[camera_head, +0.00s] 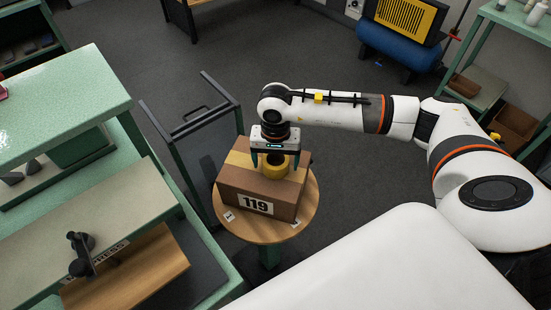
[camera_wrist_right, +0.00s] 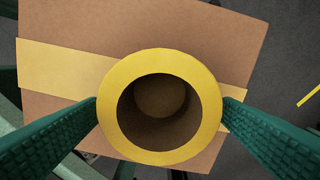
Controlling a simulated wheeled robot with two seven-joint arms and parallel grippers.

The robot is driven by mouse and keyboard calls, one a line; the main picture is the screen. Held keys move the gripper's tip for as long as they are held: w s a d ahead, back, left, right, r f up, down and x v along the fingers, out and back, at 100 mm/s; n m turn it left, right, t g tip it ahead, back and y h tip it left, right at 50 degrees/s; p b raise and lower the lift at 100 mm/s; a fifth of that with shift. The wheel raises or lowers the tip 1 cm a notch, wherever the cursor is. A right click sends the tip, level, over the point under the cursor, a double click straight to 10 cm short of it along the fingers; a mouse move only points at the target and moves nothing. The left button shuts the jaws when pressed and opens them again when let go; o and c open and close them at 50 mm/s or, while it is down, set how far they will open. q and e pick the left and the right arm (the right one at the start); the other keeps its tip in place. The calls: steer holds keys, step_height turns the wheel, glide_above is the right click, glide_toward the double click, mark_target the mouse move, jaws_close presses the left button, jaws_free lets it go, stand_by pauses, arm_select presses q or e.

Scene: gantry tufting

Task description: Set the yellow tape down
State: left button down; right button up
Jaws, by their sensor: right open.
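The yellow tape (camera_head: 275,167) is a thick ring standing with its hole facing up on top of a cardboard box (camera_head: 240,181) marked 119. In the right wrist view the tape (camera_wrist_right: 160,62) shows from above as a yellow ring, with brown board seen through its hole. My right gripper (camera_head: 273,160) points down over the box with one green finger on each side of the tape. Its jaws are open, with the fingertips very close to the ring's outer wall; I cannot tell whether they touch it. My left gripper is not in view.
The box stands on a small round wooden table (camera_head: 307,208). A dark metal-framed cart (camera_head: 185,130) stands just left of it. A green workbench (camera_head: 70,95) and a press (camera_head: 130,270) fill the left. Grey floor (camera_head: 250,60) is clear behind.

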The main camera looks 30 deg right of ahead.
mark_target(276, 161)
step_height(276, 161, up, 12)
steer(key=b, duration=0.4)
steer(key=shift+s, duration=0.1)
stand_by(0.4)
